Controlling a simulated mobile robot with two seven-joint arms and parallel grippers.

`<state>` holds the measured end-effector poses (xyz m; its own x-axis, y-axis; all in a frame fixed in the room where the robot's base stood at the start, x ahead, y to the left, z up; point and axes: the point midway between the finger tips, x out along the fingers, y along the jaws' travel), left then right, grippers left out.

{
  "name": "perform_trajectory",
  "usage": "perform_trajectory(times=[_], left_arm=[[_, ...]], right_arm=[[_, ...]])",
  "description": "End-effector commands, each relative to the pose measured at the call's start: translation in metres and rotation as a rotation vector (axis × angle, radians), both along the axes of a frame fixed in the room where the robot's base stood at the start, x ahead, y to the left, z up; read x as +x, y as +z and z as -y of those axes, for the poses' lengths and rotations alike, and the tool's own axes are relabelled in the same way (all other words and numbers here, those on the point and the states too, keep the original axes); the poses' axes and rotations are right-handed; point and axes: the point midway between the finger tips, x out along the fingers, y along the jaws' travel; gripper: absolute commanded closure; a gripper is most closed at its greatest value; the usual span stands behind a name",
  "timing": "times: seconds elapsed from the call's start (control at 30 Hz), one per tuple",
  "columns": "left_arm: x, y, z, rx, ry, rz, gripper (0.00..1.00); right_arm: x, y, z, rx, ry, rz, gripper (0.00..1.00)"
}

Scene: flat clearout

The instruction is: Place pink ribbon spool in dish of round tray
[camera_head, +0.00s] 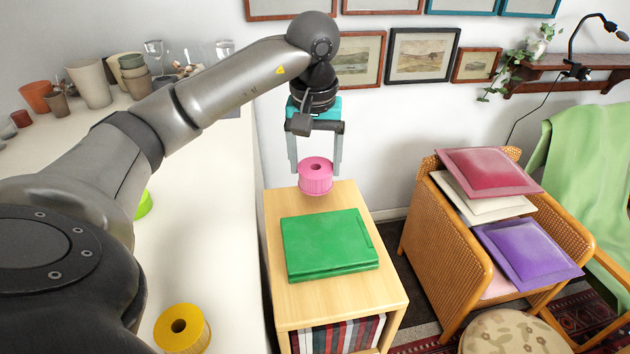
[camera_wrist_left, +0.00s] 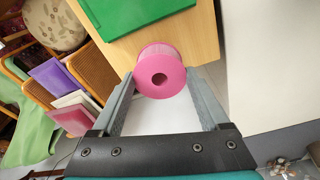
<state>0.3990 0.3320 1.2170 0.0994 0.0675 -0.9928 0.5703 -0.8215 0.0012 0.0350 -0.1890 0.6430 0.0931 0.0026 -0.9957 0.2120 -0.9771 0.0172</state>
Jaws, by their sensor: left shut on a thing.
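The pink ribbon spool (camera_head: 316,177) is a short cylinder with a central hole. My left gripper (camera_head: 316,168) is shut on it, with a finger on either side, over the far end of the wooden cabinet. In the left wrist view the spool (camera_wrist_left: 160,72) sits between the fingertips of the left gripper (camera_wrist_left: 162,80), its holed face toward the camera. I cannot tell whether its underside clears the cabinet top. I see no round tray with a dish in either view. My right gripper is not in view.
A green box (camera_head: 328,243) lies on the wooden cabinet (camera_head: 382,285). A white counter (camera_head: 215,215) at left bears a yellow spool (camera_head: 182,328), a partly hidden lime-green thing (camera_head: 144,204), pots and glasses. A wicker chair (camera_head: 440,255) with stacked cushions stands at right.

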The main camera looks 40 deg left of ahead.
Motion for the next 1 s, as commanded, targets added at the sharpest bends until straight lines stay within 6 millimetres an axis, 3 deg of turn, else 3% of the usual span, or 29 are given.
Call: perform_trajectory(times=[0.33, 0.77, 0.8, 1.0], left_arm=[[-0.001, -0.038, 0.000, 0.001, -0.001, -0.002, 0.77], [0.000, -0.045, 0.000, 0.001, 0.000, 0.000, 0.77], [0.000, -0.045, 0.000, 0.001, 0.000, -0.001, 0.19], [0.000, -0.044, 0.000, 0.001, 0.000, -0.001, 0.00]], right_arm=[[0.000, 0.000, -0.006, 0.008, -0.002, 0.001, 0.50], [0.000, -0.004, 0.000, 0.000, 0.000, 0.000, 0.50], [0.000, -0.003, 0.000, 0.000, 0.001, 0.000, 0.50], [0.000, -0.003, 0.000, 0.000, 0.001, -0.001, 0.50]])
